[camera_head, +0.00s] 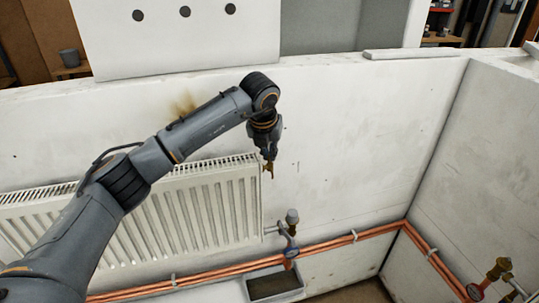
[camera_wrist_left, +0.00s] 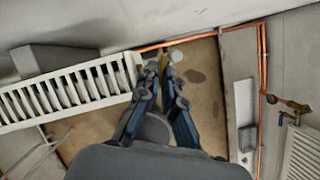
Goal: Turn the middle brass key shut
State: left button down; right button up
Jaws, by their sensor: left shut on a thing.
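My left gripper (camera_head: 268,168) is in front of the white wall, just beyond the radiator's right end. It is shut on a small brass-coloured piece (camera_head: 270,173) that hangs below the fingertips. In the left wrist view the fingers (camera_wrist_left: 163,72) come close together around a yellowish piece; its shape is too small to make out. A valve with a grey cap (camera_head: 292,216) stands lower on the wall, apart from the gripper. A brass-topped valve (camera_head: 498,268) is at the lower right. I cannot tell which part is the middle brass key. My right gripper is not in view.
A white radiator (camera_head: 190,212) hangs on the wall beside my left arm. Copper pipes (camera_head: 330,243) run along the wall's foot. A grey tray (camera_head: 275,270) lies below the capped valve. A side wall (camera_head: 475,150) stands to the right. The wall right of the gripper is clear.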

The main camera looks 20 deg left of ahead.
pick_arm(q)
jog(key=shift+a+f+m+h+b, duration=0.15)
jog(key=shift+m+h+b, duration=0.35)
jog(key=shift+m+b, duration=0.6)
jog(key=m+h, duration=0.1)
jog(key=m, duration=0.2)
jog(key=shift+a+b, duration=0.15)
jog(key=shift+b, duration=0.2)
jog(key=m, duration=0.2)
jog(key=m+h, duration=0.1)
jog(key=shift+w+a+r+g, duration=0.15)
jog(key=shift+r+g, duration=0.1)
jog(key=shift+g, duration=0.15)
jog(key=shift+w+m+g+h+p, duration=0.1)
jog(key=shift+m+g+h+p, duration=0.45)
jog(key=shift+m, duration=1.35)
jog(key=c, duration=1.8)
grip_release()
jog(key=shift+a, duration=0.1)
